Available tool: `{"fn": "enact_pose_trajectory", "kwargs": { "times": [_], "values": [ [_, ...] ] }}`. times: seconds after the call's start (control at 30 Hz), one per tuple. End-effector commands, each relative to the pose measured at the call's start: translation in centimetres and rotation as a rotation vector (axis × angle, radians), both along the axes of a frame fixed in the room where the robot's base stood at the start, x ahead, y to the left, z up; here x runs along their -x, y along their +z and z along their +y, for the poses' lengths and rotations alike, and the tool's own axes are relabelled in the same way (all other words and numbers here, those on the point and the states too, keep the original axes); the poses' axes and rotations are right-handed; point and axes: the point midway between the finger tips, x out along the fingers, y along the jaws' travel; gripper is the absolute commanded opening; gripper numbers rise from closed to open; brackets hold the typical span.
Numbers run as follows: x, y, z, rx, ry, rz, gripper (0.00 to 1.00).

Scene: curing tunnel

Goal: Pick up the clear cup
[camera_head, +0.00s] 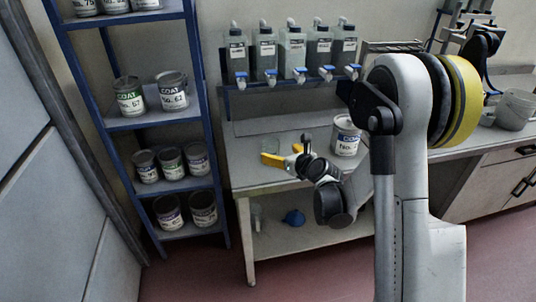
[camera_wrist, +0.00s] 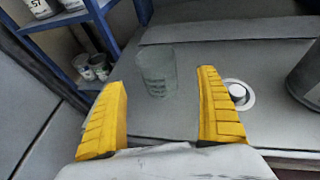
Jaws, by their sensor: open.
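The clear cup (camera_wrist: 157,70) stands upright on the grey bench top in the wrist view, ahead of and between my two yellow fingers. In the head view the cup (camera_head: 270,146) is faint, just behind the fingers. My gripper (camera_wrist: 162,84) is open, with nothing between its pads that I can see held. In the head view my gripper (camera_head: 284,154) is above the left part of the bench. Whether the fingertips reach beside the cup is hard to tell.
A paint can (camera_head: 346,136) stands on the bench to the right. A small white round object (camera_wrist: 237,92) lies by the right finger. A blue shelf rack (camera_head: 150,122) with cans stands left. Bottles with taps (camera_head: 292,55) line a shelf behind. A blue funnel (camera_head: 293,217) sits below.

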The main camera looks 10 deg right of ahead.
Motion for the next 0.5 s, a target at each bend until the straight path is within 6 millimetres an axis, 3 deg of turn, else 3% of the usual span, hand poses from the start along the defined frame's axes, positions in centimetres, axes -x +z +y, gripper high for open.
{"fn": "enact_pose_trajectory", "kwargs": {
  "times": [0.5],
  "values": [
    [-6.5,-2.8,1.8,-0.004,0.0,-0.001,0.85]
  ]
}}
